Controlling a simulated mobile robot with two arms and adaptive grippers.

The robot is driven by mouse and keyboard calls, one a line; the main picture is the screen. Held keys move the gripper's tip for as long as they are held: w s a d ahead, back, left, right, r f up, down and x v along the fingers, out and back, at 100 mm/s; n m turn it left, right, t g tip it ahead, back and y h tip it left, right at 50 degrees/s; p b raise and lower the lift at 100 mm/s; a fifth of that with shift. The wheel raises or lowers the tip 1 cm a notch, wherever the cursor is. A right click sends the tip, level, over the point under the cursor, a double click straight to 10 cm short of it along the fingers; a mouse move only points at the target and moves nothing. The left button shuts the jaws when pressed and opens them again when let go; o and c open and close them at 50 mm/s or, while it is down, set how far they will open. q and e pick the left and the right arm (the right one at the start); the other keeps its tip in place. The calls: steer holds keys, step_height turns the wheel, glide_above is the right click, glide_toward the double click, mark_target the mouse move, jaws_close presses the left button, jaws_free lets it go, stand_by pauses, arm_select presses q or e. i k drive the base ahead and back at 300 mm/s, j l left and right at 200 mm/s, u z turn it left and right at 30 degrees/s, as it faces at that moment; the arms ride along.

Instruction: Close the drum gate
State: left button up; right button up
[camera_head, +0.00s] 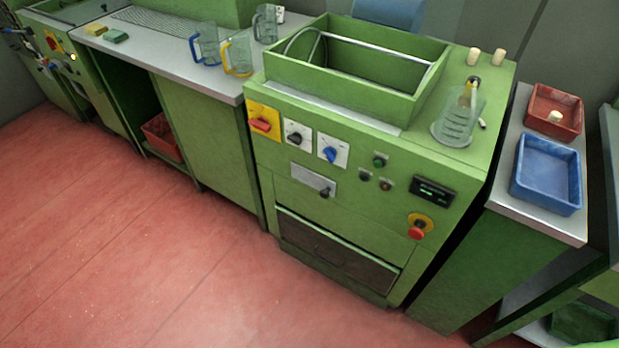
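The green machine (395,160) stands in the middle of the head view. Its top carries an open green box (345,101) with a long metal rod (375,46) across it and a curved metal bar (297,40) at its left end. I cannot tell for sure which part is the drum gate. The front has a small metal plate with a dark knob (324,192) and a dark lower panel (335,250). Neither of my grippers is in view.
A clear jug (455,122) and two corks (473,56) stand on the machine top. A blue tray (548,173) and a red tray (553,97) are on the right bench. Several jugs (237,55) stand on the left bench. The red floor in front is clear.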

mark_target(327, 187)
steer(key=z, duration=0.25)
steer(key=i+j+z, duration=0.1)
steer(key=j+z, duration=0.15)
steer(key=z, duration=0.15)
steer(key=j+z, duration=0.35)
steer(key=i+j+z, duration=0.1)
steer(key=z, duration=0.3)
steer(key=j+z, duration=0.35)
steer(key=j, duration=0.4)
steer(key=k+j+z, duration=0.15)
steer(key=j, duration=0.7)
steer(key=k+j+z, duration=0.1)
steer(key=j, duration=0.35)
steer(key=k+j, duration=0.1)
steer(key=j, duration=0.3)
steer(key=k+j+z, duration=0.15)
steer(key=j, duration=0.65)
steer(key=k+z, duration=0.05)
